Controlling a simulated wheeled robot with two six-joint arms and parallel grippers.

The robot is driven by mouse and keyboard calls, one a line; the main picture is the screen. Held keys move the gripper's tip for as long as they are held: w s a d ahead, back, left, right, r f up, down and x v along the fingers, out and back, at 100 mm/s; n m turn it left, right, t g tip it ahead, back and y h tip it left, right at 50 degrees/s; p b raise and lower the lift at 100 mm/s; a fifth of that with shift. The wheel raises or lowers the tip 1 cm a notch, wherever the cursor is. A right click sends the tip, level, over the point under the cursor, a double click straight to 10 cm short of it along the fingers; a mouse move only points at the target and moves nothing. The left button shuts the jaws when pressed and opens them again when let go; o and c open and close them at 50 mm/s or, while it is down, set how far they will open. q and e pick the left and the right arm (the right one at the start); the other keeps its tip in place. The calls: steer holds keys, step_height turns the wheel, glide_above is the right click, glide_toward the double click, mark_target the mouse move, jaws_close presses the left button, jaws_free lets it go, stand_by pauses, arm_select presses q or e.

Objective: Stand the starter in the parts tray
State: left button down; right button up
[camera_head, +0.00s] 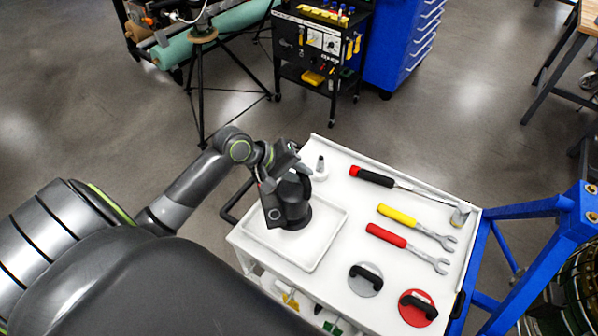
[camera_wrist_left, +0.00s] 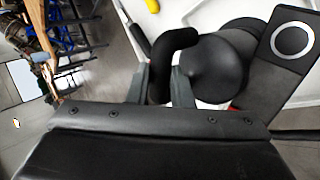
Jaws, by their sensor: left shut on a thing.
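The starter is a dark rounded body with a black curved handle and a grey block bearing a pale ring. In the head view the starter (camera_head: 293,205) is over the parts tray (camera_head: 318,252), a shallow white tray on the cart's left part. Its base seems at or near the tray floor; I cannot tell whether it touches. My left gripper (camera_head: 287,172) is above it, shut on the handle. In the left wrist view the handle of the starter (camera_wrist_left: 215,70) passes between the fingers (camera_wrist_left: 165,85). My right gripper is out of view.
Right of the tray on the white cart top (camera_head: 340,205) lie a red-and-black-handled tool (camera_head: 372,177), a yellow-handled wrench (camera_head: 398,215), a red-handled wrench (camera_head: 387,236), a grey disc (camera_head: 363,284) and a red disc (camera_head: 410,310). A small bottle (camera_head: 320,167) stands behind the tray.

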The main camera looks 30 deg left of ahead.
mark_target(297, 187)
arm_select(q)
step_height(297, 187, down, 3)
steer(key=b, duration=0.3)
steer(key=shift+w+d, duration=0.1)
steer(key=shift+w, duration=0.05)
steer(key=shift+f+b, duration=0.45)
steer(key=shift+f, duration=1)
steer(key=c, duration=1.2)
jaws_free()
steer(key=shift+s+f, duration=0.2)
steer(key=shift+o, duration=0.7)
steer(key=shift+r, duration=0.15)
